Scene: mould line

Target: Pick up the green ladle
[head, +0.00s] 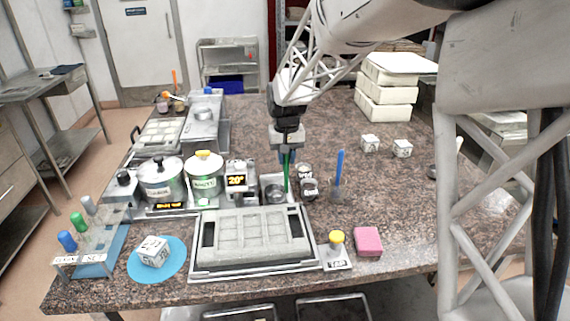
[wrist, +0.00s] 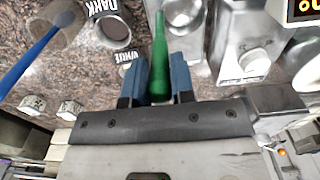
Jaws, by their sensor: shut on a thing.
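The green ladle (head: 285,172) stands upright in the middle of the head view. Its lower end reaches down to a metal pot (head: 275,192), and I cannot tell whether it is inside or just behind the rim. My gripper (head: 287,152) is above it, pointing down, shut on the upper handle. In the wrist view the green handle (wrist: 160,45) runs between the two blue fingers of my gripper (wrist: 161,75). The ladle's bowl is hidden.
Two small labelled cups (head: 310,188) stand just right of the ladle. A blue-handled tool (head: 340,168) stands in a clear beaker beyond them. Lidded pots (head: 204,180) and a display unit (head: 236,181) are to the left. A grey mould (head: 258,232) lies in front.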

